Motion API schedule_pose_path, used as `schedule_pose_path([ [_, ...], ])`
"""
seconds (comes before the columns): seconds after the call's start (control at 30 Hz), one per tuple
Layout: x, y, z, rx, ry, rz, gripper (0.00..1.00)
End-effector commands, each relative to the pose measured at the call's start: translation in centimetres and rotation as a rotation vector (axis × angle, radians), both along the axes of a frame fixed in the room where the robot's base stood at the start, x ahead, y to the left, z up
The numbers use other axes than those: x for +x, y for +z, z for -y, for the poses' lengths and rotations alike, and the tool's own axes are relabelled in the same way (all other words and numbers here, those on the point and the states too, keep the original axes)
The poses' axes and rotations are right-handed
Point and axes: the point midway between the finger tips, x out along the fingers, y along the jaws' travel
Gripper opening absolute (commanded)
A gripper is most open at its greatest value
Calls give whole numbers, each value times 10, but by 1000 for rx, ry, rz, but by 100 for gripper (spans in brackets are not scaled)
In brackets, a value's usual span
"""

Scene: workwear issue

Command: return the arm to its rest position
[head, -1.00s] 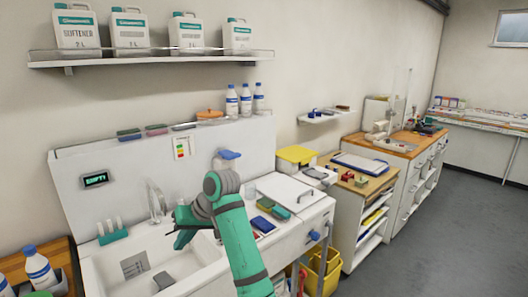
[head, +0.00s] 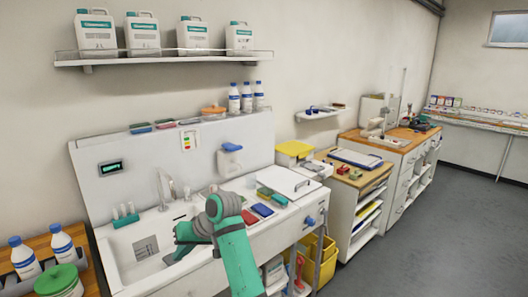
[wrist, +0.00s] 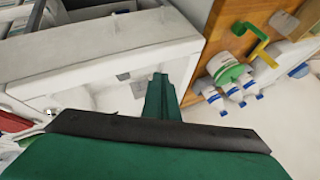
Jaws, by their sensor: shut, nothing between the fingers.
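My gripper (head: 181,241) is at the end of my green and grey arm, over the right part of the white sink (head: 118,250). In the wrist view the green gripper (wrist: 163,100) points down toward the white sink unit, with its fingers together and nothing held. The arm is bent at a grey joint, and it hides part of the counter and the sink's right side.
Bottles (head: 62,245) and a green-lidded tub (head: 60,281) stand on a wooden surface at left. Coloured pads (head: 262,210) lie on the counter right of the arm. A yellow bucket (head: 322,256) stands below. Open grey floor (head: 430,230) lies at right.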

Motion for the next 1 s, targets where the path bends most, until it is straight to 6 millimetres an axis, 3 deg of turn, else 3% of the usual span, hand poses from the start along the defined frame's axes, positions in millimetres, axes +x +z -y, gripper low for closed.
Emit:
schedule_pose_path([
  [0.27, -4, -57, -10, 82, -63, 22, 0],
  [0.57, -25, -150, -12, 203, -210, 77, 0],
  [1.0, -92, -262, 19, 293, -459, 193, 0],
])
